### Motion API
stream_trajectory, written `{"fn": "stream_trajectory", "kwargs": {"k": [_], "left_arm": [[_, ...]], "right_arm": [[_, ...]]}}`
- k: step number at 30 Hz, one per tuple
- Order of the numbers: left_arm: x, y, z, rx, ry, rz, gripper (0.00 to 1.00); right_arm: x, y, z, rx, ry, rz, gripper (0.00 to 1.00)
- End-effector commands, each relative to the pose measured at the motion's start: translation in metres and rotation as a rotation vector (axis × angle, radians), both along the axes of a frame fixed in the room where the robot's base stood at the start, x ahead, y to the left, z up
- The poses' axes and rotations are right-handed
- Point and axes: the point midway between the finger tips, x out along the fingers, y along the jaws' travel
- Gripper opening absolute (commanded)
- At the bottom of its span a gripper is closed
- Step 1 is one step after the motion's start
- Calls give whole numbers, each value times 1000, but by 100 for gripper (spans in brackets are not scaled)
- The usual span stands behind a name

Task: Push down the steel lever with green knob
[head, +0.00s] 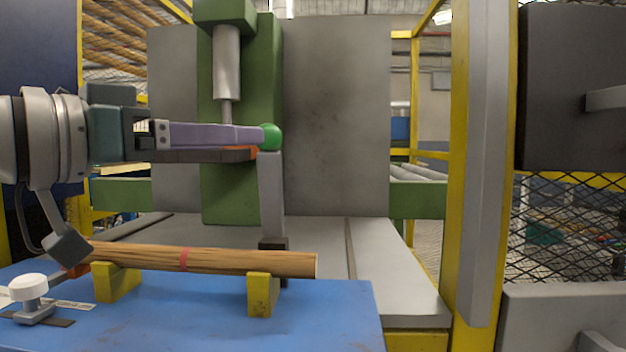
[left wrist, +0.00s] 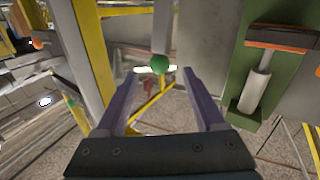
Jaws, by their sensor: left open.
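The steel lever (head: 271,195) stands upright in front of the press, with the green knob (head: 271,137) on its top end. My left gripper (head: 255,135) comes in level from the left, its purple fingertips at the height of the knob and close to its left side. In the left wrist view, the gripper (left wrist: 160,73) is open and empty, and the green knob (left wrist: 158,63) shows between and just past the fingertips. The lever (left wrist: 163,28) runs up from the knob in that view. I cannot tell whether a finger touches the knob. My right gripper is not in view.
The press ram (head: 227,62) and its dark, orange-edged plate (head: 240,154) are close beside the fingers. A wooden spindle (head: 220,260) rests on yellow blocks (head: 262,294) on the blue table (head: 200,325). A yellow post (head: 460,150) stands right; the space between is free.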

Motion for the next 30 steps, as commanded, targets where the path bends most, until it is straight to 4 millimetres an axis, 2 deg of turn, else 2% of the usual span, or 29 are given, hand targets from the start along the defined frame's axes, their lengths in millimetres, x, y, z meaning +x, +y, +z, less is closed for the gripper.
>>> {"fn": "stream_trajectory", "kwargs": {"k": [15,21,30], "left_arm": [[67,-47,1,-1,0,-1,71],[78,-55,1,0,0,-1,71],[79,-56,1,1,0,-1,70]], "right_arm": [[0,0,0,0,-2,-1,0],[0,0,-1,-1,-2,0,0],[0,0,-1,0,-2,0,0]]}}
